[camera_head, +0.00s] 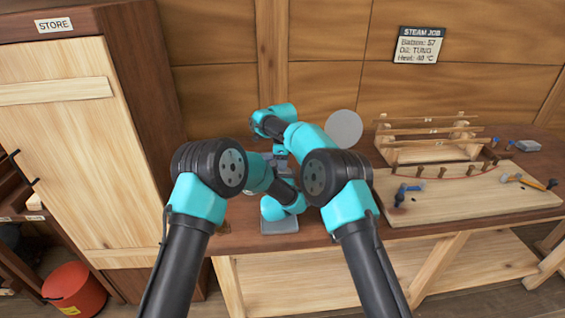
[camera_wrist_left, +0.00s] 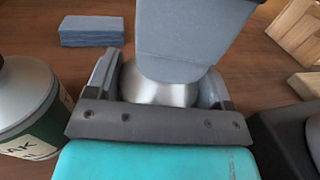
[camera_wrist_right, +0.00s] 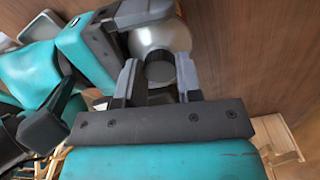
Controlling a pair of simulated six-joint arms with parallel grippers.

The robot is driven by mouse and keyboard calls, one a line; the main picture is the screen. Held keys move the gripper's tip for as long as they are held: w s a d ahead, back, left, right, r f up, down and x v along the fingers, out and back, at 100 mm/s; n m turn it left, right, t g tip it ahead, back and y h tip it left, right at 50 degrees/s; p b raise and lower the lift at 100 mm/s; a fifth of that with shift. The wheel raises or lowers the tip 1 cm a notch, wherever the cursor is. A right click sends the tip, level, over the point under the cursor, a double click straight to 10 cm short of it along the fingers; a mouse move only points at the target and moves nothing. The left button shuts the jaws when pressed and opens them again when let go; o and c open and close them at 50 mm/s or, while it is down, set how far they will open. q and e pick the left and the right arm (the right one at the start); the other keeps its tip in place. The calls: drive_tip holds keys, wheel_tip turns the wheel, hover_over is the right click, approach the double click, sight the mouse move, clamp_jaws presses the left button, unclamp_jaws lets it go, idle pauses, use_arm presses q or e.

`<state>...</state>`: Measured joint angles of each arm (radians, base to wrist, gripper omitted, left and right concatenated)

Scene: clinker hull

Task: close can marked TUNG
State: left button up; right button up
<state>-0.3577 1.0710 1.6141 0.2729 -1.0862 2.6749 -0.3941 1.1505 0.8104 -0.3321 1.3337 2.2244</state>
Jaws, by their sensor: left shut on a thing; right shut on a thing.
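A can with a silvery, rounded top (camera_wrist_left: 160,90) stands between the fingers of my left gripper (camera_wrist_left: 160,72), which is shut on it. Its label is hidden, so I cannot read its marking. In the right wrist view the same silvery can top (camera_wrist_right: 158,38) carries a dark round cap (camera_wrist_right: 160,72). My right gripper (camera_wrist_right: 160,64) is shut on that cap, above the left gripper. A large grey part, probably my right gripper, covers some of the can in the left wrist view. In the head view my arms hide the can and most of both grippers.
A green can (camera_wrist_left: 38,118) with a label ending in "AK" stands close beside my left gripper. A blue-grey block (camera_wrist_left: 92,31) lies beyond. A board with tools (camera_head: 460,200) and a wooden rack (camera_head: 430,150) occupy the bench's right. A tall cabinet (camera_head: 60,140) stands left.

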drive_tip(key=m, duration=0.8)
drive_tip(key=shift+m, duration=0.4)
drive_tip(key=o, duration=0.9)
drive_tip(key=shift+r, duration=2.25)
drive_tip(key=shift+c, duration=0.2)
